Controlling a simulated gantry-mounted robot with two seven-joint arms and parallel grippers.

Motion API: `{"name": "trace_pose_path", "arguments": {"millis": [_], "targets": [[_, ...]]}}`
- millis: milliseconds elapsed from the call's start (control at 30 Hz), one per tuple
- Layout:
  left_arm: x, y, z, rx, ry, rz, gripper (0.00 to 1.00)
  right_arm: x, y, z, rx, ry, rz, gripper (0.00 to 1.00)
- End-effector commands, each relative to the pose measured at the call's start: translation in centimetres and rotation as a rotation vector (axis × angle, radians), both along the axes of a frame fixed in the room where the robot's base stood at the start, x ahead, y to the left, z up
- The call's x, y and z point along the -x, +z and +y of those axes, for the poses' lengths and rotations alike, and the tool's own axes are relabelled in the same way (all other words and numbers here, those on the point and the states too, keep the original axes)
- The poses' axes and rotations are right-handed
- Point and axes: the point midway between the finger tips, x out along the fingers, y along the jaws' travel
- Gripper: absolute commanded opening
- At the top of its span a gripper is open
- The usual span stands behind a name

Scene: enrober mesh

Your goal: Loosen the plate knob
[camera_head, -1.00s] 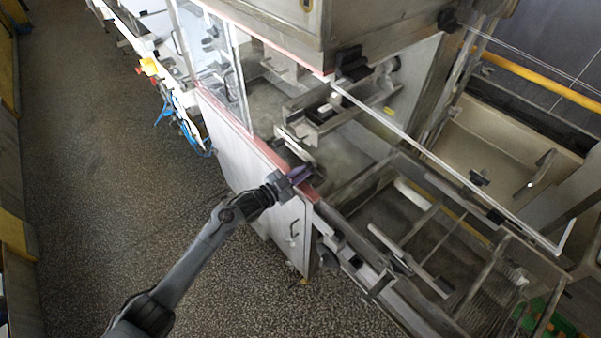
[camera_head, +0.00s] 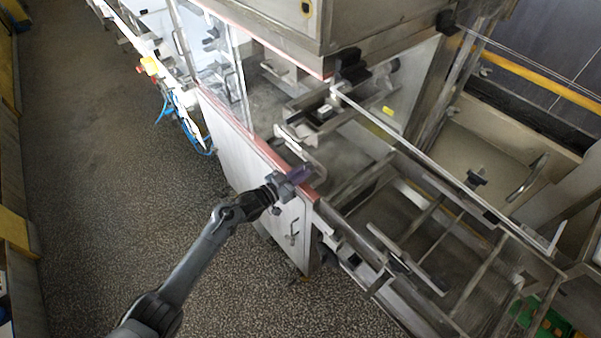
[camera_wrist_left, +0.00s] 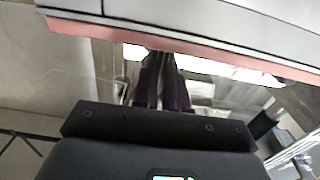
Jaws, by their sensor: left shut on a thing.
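My left gripper (camera_head: 303,173) reaches in from the left, its purple fingers over the red-edged rim of the white side panel (camera_head: 262,185). In the left wrist view the two purple fingers (camera_wrist_left: 162,84) are close together, pointing past the pink edge. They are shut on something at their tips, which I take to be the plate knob. The knob is hidden by the fingers and cannot be made out. A metal bracket (camera_head: 300,143) lies just beyond the fingertips. My right gripper does not show.
The steel frame with open bars (camera_head: 425,235) spreads to the right of the gripper. A large metal housing (camera_head: 290,22) hangs above. A clear guard (camera_head: 217,65) stands at upper left. The speckled floor (camera_head: 100,150) on the left is free.

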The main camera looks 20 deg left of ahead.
Motion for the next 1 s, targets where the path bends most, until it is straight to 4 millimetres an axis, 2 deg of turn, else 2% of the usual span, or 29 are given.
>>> {"name": "trace_pose_path", "arguments": {"millis": [300,333,500,800,1000], "targets": [[0.0,-0.1,0.0,0.003,0.0,0.003,0.0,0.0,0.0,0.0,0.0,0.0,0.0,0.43],[0.0,-0.1,0.0,0.003,0.0,0.003,0.16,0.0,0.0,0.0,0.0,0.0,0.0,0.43],[0.0,-0.1,0.0,0.001,0.0,0.002,0.38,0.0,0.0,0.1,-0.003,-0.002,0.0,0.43],[0.1,0.0,0.1,0.0,0.0,0.001,0.38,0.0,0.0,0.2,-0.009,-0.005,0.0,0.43],[1.6,-0.1,1.1,0.0,0.001,0.002,0.38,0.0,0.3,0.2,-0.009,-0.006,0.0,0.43]]}}
